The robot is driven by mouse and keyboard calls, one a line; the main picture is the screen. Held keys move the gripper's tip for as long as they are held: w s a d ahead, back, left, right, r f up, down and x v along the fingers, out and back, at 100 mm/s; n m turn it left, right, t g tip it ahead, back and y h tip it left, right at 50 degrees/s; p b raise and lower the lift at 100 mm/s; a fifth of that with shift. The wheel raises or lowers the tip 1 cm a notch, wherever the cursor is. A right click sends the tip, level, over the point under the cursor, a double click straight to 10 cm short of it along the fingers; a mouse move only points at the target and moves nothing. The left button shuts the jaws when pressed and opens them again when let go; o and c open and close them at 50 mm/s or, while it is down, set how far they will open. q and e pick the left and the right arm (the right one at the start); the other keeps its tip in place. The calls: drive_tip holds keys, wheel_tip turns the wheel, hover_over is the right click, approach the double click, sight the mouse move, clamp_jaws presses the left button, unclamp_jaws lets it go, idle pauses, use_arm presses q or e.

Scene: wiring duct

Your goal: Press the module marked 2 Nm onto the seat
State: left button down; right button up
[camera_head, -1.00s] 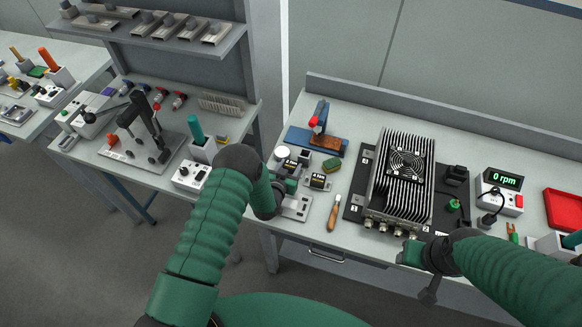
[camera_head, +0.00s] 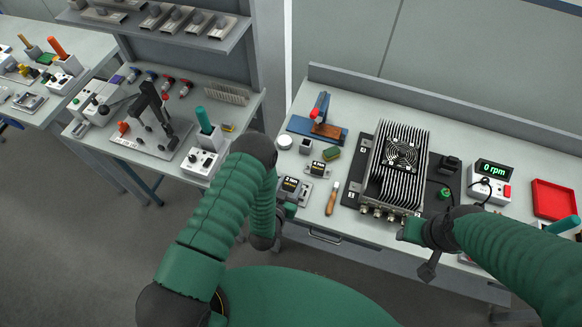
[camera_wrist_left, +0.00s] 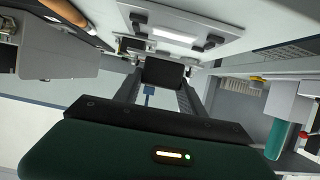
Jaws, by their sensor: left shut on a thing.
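My left gripper (camera_head: 287,205) is shut on a dark module (camera_head: 290,184) with a pale label, over the metal seat plate (camera_head: 304,192) near the bench's front edge. The label is too small to read surely. In the left wrist view the module (camera_wrist_left: 163,72) sits between the fingers, in front of the plate (camera_wrist_left: 190,30) with its black clips. I cannot tell whether it touches the seat. A similar module (camera_head: 317,168) stands just behind and right. My right gripper (camera_head: 411,230) is at the front edge by the finned unit; its fingers are not clear.
A wooden-handled tool (camera_head: 332,199) lies right of the seat. The finned unit with fan (camera_head: 402,165) stands beyond it. The left bench (camera_head: 195,100) is across a gap.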

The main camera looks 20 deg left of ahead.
sight(287, 191)
use_arm(q)
drive_tip(key=shift+s, duration=0.15)
drive_tip(key=shift+w+a+f+b, duration=0.1)
drive_tip(key=shift+w+f+b, duration=0.25)
drive_tip(key=shift+f+b, duration=0.25)
drive_tip(key=shift+w+a+f+b, duration=0.15)
drive_tip(key=shift+w+f+b, duration=0.1)
drive_tip(key=shift+w+b, duration=0.2)
drive_tip(key=shift+w+a, duration=0.1)
idle(0.8)
drive_tip(key=shift+f+b, duration=1)
drive_tip(key=shift+f, duration=0.1)
drive_tip(key=c, duration=0.6)
unclamp_jaws()
